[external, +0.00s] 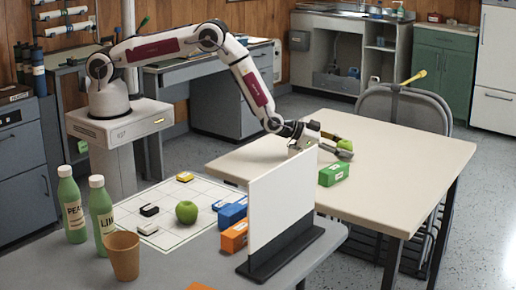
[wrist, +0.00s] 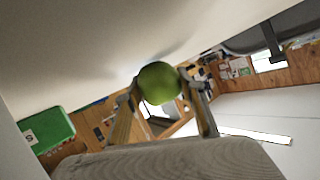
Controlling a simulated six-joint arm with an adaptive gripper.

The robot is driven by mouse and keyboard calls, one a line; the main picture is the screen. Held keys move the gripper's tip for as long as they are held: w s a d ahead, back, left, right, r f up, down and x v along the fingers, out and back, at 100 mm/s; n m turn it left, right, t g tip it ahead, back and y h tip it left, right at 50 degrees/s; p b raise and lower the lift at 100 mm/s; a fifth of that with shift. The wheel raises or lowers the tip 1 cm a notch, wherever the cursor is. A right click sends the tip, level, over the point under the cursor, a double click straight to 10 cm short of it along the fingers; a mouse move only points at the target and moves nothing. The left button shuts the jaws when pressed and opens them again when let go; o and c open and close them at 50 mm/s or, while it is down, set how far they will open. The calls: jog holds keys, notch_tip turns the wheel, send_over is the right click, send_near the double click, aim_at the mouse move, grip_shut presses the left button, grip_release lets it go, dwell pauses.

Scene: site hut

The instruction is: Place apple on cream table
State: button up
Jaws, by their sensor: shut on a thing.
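A green apple (external: 345,145) is between the fingers of my gripper (external: 338,146), which is shut on it. The wrist view shows the apple (wrist: 159,83) between both fingertips (wrist: 168,92). The cream table (external: 400,175) lies under and around the gripper in the external view. The apple is close to the tabletop; I cannot tell whether it touches it. The cream surface (wrist: 90,50) fills the upper left of the wrist view. A second green apple (external: 187,211) sits on the grey table's white grid sheet.
A green box (external: 333,174) stands on the cream table close to my gripper; it also shows in the wrist view (wrist: 49,131). A white upright panel (external: 281,205) stands on the grey table. Blue and orange boxes (external: 234,236) are beside it. A grey chair (external: 405,108) is behind the cream table.

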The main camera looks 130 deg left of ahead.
jog(key=shift+f, duration=0.1)
dwell(0.3)
jog(key=o, duration=1.2)
jog(key=shift+f, duration=0.1)
jog(key=shift+r, duration=0.2)
jog(key=shift+s+d+r, duration=0.15)
jog(key=shift+s+d, duration=0.05)
jog(key=shift+s, duration=0.05)
jog(key=shift+v, duration=5.65)
